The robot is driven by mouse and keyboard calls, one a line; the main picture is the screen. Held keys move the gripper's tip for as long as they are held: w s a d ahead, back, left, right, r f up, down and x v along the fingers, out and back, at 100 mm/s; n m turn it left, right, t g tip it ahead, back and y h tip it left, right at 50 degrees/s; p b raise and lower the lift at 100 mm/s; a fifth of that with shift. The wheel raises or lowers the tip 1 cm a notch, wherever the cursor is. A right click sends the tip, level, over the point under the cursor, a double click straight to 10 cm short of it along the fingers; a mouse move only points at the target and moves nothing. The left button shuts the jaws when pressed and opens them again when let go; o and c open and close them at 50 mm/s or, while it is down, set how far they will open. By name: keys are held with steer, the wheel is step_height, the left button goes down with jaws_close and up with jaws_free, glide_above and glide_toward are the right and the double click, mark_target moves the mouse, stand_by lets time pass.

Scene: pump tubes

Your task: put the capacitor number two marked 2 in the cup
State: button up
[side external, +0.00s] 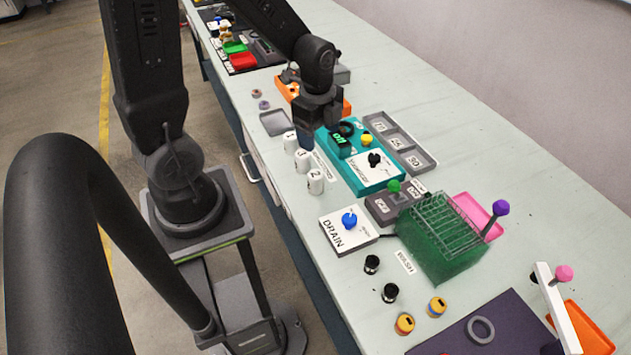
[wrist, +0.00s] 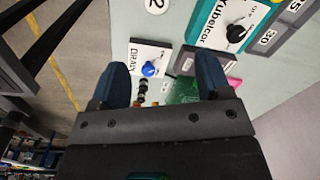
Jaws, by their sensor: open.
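The capacitor marked 2 (side external: 315,182) is a white upright cylinder, nearest the camera in a short row of white cylinders at the bench's left edge. Part of it, with the 2, also shows at the top edge of the wrist view (wrist: 155,5). My gripper (side external: 307,140) is in the air above the bench, near the far end of that row and apart from capacitor 2. In the wrist view its two dark fingers (wrist: 163,78) are wide apart with nothing held between them. I cannot tell which thing is the cup.
Two other white cylinders (side external: 302,160) stand beside capacitor 2. A turquoise box (side external: 372,184) with a black knob lies to their right. The DRAIN box (side external: 346,236) with a blue knob is nearer the camera.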

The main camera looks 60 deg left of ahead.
mark_target(316, 174)
steer(key=shift+m+g, duration=0.3)
steer(key=shift+m, duration=0.5)
steer(key=f, duration=0.5)
steer(key=a+f, duration=0.1)
steer(key=f, duration=1)
steer(key=shift+a+f, duration=0.15)
steer(key=shift+a, duration=0.05)
steer(key=shift+c, duration=0.4)
steer(key=c, duration=1)
steer(key=shift+o, duration=0.2)
